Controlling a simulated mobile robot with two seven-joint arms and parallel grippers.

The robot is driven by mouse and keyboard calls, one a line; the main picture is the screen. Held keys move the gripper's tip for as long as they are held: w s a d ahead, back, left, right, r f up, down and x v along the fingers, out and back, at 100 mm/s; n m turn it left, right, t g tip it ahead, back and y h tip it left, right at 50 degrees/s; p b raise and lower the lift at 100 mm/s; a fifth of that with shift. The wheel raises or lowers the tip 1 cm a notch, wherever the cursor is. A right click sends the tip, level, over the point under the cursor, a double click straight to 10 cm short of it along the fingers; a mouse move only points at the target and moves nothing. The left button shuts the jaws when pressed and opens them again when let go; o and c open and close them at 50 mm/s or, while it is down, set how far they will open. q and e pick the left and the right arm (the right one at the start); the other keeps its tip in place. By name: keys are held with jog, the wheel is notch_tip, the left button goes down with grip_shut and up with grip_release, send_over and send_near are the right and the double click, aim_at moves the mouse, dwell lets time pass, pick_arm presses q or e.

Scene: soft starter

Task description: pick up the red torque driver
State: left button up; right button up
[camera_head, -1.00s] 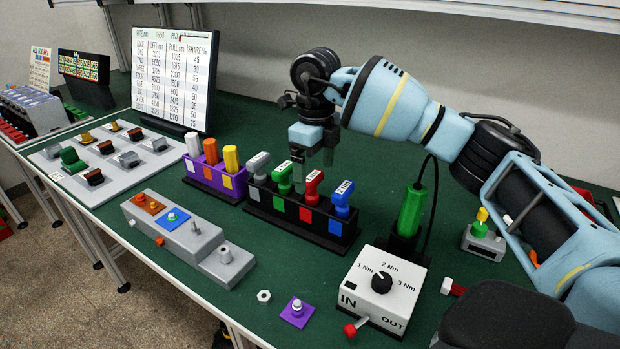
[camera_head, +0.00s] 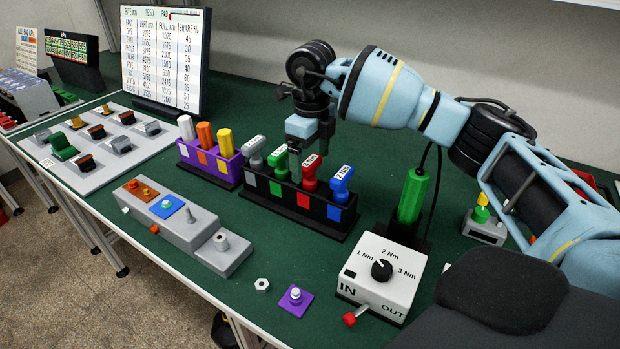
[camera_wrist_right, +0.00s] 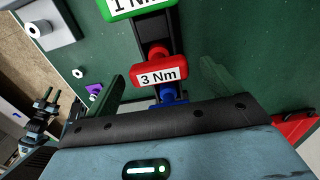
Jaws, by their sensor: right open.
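The red torque driver (camera_head: 311,173), labelled 3 Nm, stands upright in a black rack (camera_head: 292,198) between the green and blue drivers. My right gripper (camera_head: 309,160) is open and points down just above the rack, partly hiding the red driver. In the right wrist view the red driver's T-shaped head (camera_wrist_right: 160,69) lies between the two spread fingers, near their tips. I cannot tell how much height separates them. A dark shape at the left of that view (camera_wrist_right: 40,118) looks like my left gripper, away from the rack; its jaws are too small to read.
The grey (camera_head: 254,150), green (camera_head: 279,162) and blue (camera_head: 340,184) drivers stand close by in the same rack. A purple rack (camera_head: 210,167) stands to its left. A white dial box (camera_head: 381,276) and a green tool (camera_head: 411,196) stand to its right.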

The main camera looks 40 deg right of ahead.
aim_at(310, 173)
jog(key=shift+w+a+f, duration=0.1)
jog(key=shift+f, duration=2.2)
jog(key=c, duration=1.1)
jog(key=shift+o, duration=0.2)
notch_tip(310, 173, up, 10)
jog(key=shift+r, duration=0.1)
jog(key=o, duration=0.4)
jog(key=c, duration=0.4)
